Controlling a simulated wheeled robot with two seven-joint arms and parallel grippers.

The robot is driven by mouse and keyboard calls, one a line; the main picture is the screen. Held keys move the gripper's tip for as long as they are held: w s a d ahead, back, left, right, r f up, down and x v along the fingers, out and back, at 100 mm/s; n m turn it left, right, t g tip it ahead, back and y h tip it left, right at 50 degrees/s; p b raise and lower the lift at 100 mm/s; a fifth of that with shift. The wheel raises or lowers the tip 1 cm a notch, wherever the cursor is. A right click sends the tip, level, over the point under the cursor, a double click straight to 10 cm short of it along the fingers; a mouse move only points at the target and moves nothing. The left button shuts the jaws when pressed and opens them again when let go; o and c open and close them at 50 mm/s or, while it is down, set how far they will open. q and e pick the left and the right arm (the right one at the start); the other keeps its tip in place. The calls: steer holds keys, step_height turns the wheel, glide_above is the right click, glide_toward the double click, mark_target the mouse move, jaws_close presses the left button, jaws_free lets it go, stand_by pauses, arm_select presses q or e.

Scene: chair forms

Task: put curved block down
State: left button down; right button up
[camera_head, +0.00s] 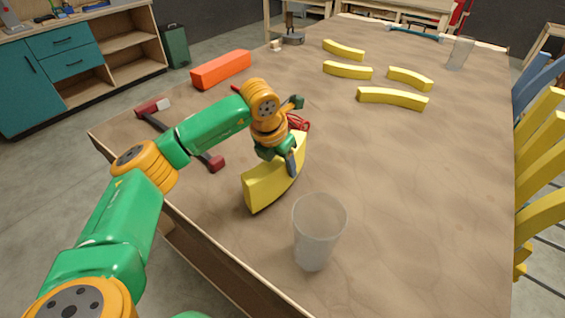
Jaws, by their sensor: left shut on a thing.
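A yellow curved block (270,181) is in my left gripper (291,160), near the left edge of the wooden table (400,190). The gripper is shut on the block's upper part, and the block stands tilted on edge. I cannot tell whether its lower end touches the table. Several more yellow curved blocks lie flat toward the far side, the nearest one (393,98) right of centre. My right gripper is not in view.
A translucent cup (319,232) stands close in front of the held block. Red glasses (298,122) lie behind the gripper, and a hammer (180,133) and orange box (221,69) lie at left. Another cup (460,53) stands far right. The table's centre and right are clear.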

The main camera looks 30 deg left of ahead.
arm_select(q)
steer(key=shift+f, duration=0.45)
steer(key=shift+w+f, duration=0.1)
steer(key=shift+f, duration=0.25)
steer(key=shift+c, duration=1.4)
jaws_free()
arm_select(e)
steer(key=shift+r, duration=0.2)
arm_select(q)
steer(key=shift+r, duration=0.35)
steer(key=b+v, duration=0.2)
steer(key=v, duration=0.8)
steer(key=shift+s+r, duration=0.25)
steer(key=shift+r, duration=0.05)
steer(key=shift+s+a+r, duration=0.1)
steer(key=shift+s+r, duration=0.1)
steer(key=shift+r, duration=0.3)
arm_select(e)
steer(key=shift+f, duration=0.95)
